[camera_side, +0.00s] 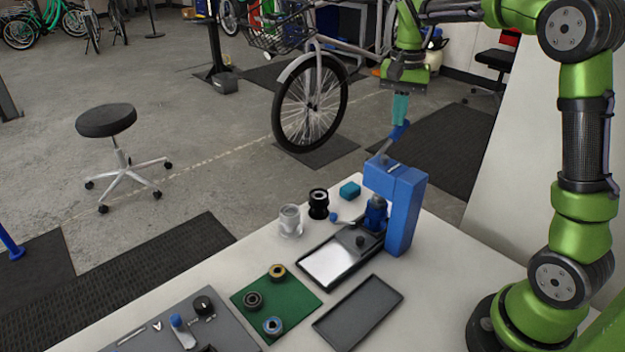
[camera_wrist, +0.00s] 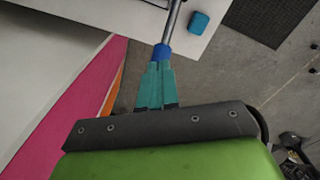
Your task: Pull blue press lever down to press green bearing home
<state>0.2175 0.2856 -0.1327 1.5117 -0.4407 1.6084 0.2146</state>
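The blue press (camera_side: 405,205) stands on the white workbench. Its lever (camera_side: 388,146) is a grey rod that slants up from the press head to a blue grip (camera_side: 400,131). My gripper (camera_side: 400,120) points down, with its teal fingertips at the top of the blue grip. In the wrist view, the teal fingers (camera_wrist: 159,66) lie together with the blue grip (camera_wrist: 162,51) just past their tips. They look shut, at the grip rather than around it. The press's blue ram (camera_side: 375,213) is above a black-rimmed tray (camera_side: 330,262). I cannot make out a green bearing.
A green mat (camera_side: 298,291) holds several bearings. A grey tray (camera_side: 358,312) lies in front of the press. A clear cup (camera_side: 290,222), a black cylinder (camera_side: 318,204) and a teal block (camera_side: 350,190) stand left of it. A bicycle wheel (camera_side: 310,104) is behind the bench.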

